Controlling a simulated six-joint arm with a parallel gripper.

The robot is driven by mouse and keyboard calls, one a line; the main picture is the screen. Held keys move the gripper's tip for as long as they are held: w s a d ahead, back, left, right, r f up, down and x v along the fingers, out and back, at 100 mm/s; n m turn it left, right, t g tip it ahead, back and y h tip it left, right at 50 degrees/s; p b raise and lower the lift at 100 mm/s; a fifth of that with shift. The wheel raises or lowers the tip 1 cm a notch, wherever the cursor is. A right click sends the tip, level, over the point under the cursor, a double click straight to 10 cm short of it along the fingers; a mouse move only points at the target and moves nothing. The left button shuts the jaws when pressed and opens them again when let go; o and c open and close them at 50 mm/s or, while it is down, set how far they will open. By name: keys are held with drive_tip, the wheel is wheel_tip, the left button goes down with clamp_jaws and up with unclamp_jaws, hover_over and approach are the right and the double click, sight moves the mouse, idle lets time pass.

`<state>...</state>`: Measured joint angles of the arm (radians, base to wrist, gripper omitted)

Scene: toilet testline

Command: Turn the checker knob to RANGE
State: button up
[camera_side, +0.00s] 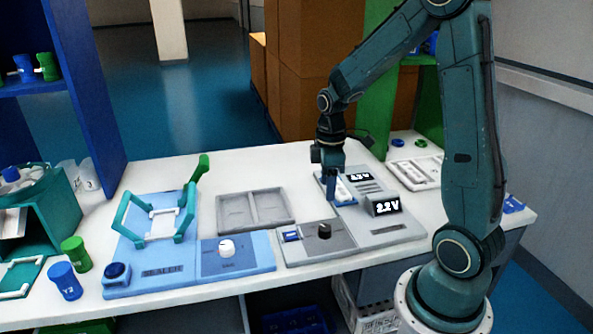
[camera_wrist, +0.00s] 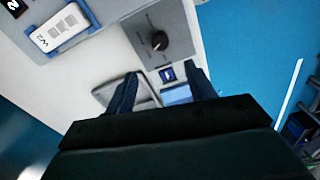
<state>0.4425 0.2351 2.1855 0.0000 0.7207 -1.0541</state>
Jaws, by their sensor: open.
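The checker (camera_side: 300,246) is a grey box on the white table with a small blue display and a black knob (camera_side: 324,230). In the wrist view the knob (camera_wrist: 160,41) shows in the upper middle, beyond my fingertips, with a pale mark on it; I cannot read its setting. The small display (camera_wrist: 167,74) lies nearer the fingers. My gripper (camera_side: 329,196) is open and empty, pointing down above the bench behind the knob. In the wrist view my two gripper fingers (camera_wrist: 161,84) are spread apart, touching nothing visible.
A blue sealer station (camera_side: 150,262) with a teal frame and a white-knobbed blue box (camera_side: 240,264) stand left. An empty grey tray (camera_side: 253,209) lies behind. A white piece (camera_wrist: 58,28) lies in the wrist view's upper left.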

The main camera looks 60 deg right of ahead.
sight(325, 227)
drive_tip(key=shift+f, duration=6.6)
drive_tip(key=c, duration=1)
